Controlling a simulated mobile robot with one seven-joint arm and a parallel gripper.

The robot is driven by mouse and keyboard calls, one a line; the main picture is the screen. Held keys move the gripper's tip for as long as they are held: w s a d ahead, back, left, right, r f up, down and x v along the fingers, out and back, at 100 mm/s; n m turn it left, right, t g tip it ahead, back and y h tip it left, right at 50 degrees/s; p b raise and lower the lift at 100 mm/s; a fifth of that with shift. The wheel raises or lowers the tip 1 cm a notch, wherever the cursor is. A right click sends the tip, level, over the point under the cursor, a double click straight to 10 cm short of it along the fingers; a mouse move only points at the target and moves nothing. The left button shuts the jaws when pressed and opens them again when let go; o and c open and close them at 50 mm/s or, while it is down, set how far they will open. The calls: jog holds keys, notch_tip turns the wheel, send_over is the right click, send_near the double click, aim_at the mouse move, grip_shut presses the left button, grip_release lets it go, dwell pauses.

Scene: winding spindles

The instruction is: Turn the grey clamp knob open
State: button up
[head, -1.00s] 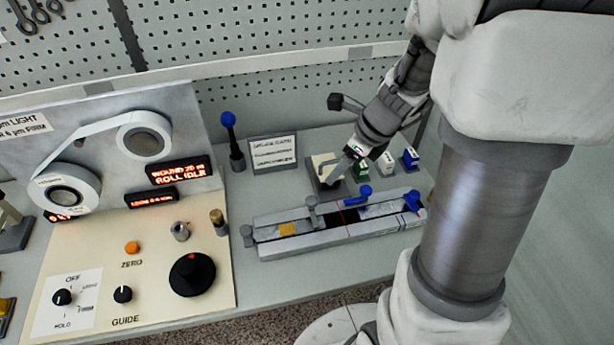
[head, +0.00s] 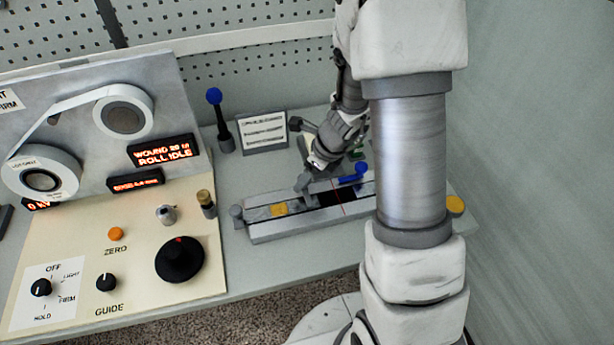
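A long grey splicing track (head: 262,234) lies on the bench. A small grey clamp knob (head: 303,184) stands on it left of the middle, and a blue clamp lever (head: 352,178) stands to its right. A second, round grey knob (head: 237,214) sits at the track's left end. My gripper (head: 312,172) points down and left, right over the middle grey knob. Its fingertips are small and merge with the knob, so I cannot tell whether they touch it or how far they are apart. My arm hides the track's right end.
A panel with a black dial (head: 180,258), an orange button (head: 116,234) and tape reels (head: 123,117) stands at left. A blue-topped post (head: 214,97) and a sign (head: 262,131) stand behind the track. A yellow disc (head: 455,205) is at right.

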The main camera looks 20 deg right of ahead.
jog(key=shift+c, duration=0.3)
grip_shut()
jog(key=shift+n, duration=0.4)
jog(key=n, duration=0.2)
jog(key=n+g+p, duration=0.1)
jog(key=shift+w+d+n+g+y, duration=0.1)
jog(key=shift+w+n+g+y, duration=0.1)
jog(key=shift+n+g+y, duration=0.15)
jog(key=n, duration=0.2)
jog(key=n+g, duration=0.1)
jog(key=n, duration=0.1)
jog(key=shift+w+n+g+y, duration=0.15)
jog(key=shift+n+g+y, duration=0.1)
jog(key=shift+n+y, duration=0.1)
jog(key=n+g, duration=0.1)
jog(key=n, duration=0.3)
jog(key=shift+w+g+p, duration=0.15)
jog(key=shift+g+p, duration=0.2)
jog(key=shift+g, duration=0.05)
jog(key=n+g+h, duration=0.1)
jog(key=n, duration=0.3)
jog(key=shift+w+n, duration=0.1)
jog(key=shift+n, duration=0.2)
jog(key=shift+g, duration=0.3)
